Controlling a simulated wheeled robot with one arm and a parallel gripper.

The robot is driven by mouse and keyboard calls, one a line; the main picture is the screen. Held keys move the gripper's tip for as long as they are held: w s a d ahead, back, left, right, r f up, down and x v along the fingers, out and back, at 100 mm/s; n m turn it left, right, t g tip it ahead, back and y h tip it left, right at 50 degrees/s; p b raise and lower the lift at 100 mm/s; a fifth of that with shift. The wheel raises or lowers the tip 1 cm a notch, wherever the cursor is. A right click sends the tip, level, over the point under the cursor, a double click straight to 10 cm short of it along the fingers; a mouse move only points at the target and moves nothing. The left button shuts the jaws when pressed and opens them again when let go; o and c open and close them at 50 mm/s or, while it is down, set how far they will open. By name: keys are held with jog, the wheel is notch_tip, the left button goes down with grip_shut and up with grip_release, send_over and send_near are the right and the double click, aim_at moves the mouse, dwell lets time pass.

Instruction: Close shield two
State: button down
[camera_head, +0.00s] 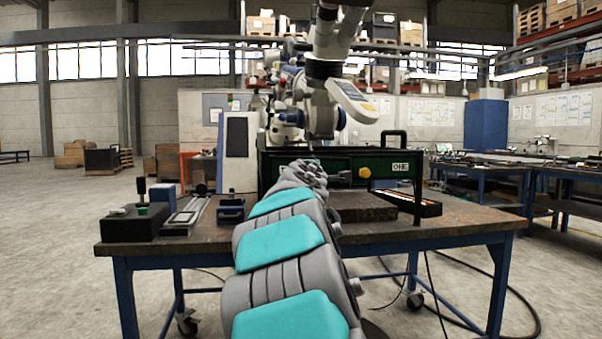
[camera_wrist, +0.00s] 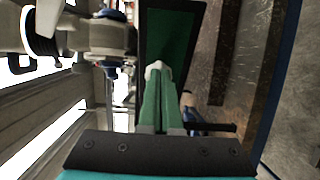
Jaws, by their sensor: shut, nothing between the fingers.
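In the wrist view a dark-framed green panel (camera_wrist: 172,38) stands tilted. No readable mark shows which part is shield two. My gripper (camera_wrist: 156,68) is shut and empty, its pale tips in front of the green panel; I cannot tell if they touch it. In the head view my arm hides the gripper.
The workbench (camera_head: 465,218) holds a black box (camera_head: 133,222) and small fixtures at left. A flat dark block (camera_head: 362,207) and an open tray (camera_head: 410,203) sit at right. Other benches (camera_head: 565,175) stand farther right. Open floor lies to the left.

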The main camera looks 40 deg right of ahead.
aim_at(329, 169)
jog(key=w+d, duration=0.1)
jog(key=d, duration=0.1)
jog(key=w+d+p, duration=0.1)
jog(key=d, duration=0.2)
jog(key=w+d+p, duration=0.1)
jog(key=d, duration=0.1)
jog(key=shift+w+d, duration=0.1)
jog(key=shift+d, duration=0.1)
jog(key=shift+w+d+r, duration=0.1)
jog(key=shift+w+d, duration=0.1)
jog(key=shift+d, duration=0.1)
jog(key=shift+p+x, duration=0.4)
jog(key=shift+x, duration=0.5)
jog(key=shift+s, duration=0.1)
